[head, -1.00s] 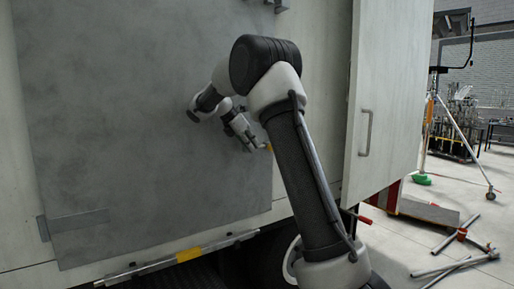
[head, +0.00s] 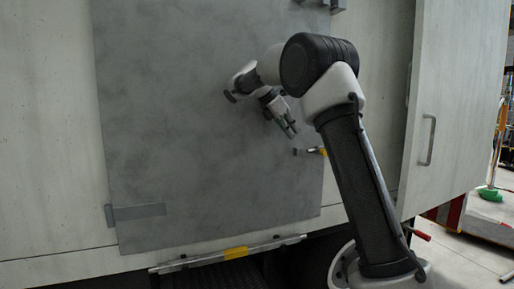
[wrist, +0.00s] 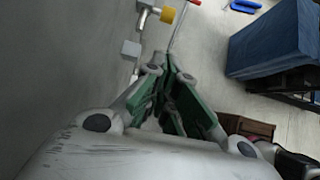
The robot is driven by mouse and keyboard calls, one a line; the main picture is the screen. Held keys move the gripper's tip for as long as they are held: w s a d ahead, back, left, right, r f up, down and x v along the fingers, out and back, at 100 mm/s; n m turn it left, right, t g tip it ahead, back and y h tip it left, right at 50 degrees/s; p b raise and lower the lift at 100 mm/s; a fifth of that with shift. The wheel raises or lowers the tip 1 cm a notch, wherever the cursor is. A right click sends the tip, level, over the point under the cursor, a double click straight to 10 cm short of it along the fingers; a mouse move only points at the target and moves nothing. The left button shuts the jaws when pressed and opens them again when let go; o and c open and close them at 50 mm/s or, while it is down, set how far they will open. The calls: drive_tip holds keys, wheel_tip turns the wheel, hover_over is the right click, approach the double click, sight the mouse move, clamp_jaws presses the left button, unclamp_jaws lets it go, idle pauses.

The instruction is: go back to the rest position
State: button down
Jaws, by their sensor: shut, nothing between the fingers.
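My gripper (head: 290,131) is in front of the large grey panel (head: 190,130) on the truck's side, its fingers pointing down and to the right. The wrist view shows the green-padded fingers (wrist: 170,72) shut and empty, with their tips together. A small latch with a yellow part (head: 322,151) lies just below and right of the fingertips, apart from them. It also shows in the wrist view as a yellow block on a metal bracket (wrist: 168,14).
A pale cabinet door with a handle (head: 429,140) stands at the right. A bar with a yellow band (head: 236,253) runs below the panel. A blue-covered bench (wrist: 275,42) and open floor show in the wrist view. A green-footed stand (head: 490,194) is at far right.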

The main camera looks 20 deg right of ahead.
drive_tip(key=s+a+f+m+y, duration=0.35)
drive_tip(key=s+f+m, duration=0.35)
drive_tip(key=f+m, duration=0.25)
drive_tip(key=s+a+f+m+t+y, duration=0.1)
drive_tip(key=s+m, duration=0.3)
drive_tip(key=s, duration=1.2)
drive_tip(key=s+a+f+m+t+y, duration=0.2)
drive_tip(key=s+m, duration=0.3)
drive_tip(key=s, duration=1.2)
drive_tip(key=shift+a+f+t+y, duration=0.25)
drive_tip(key=shift+f+t+y, duration=0.25)
drive_tip(key=shift+f+y, duration=0.15)
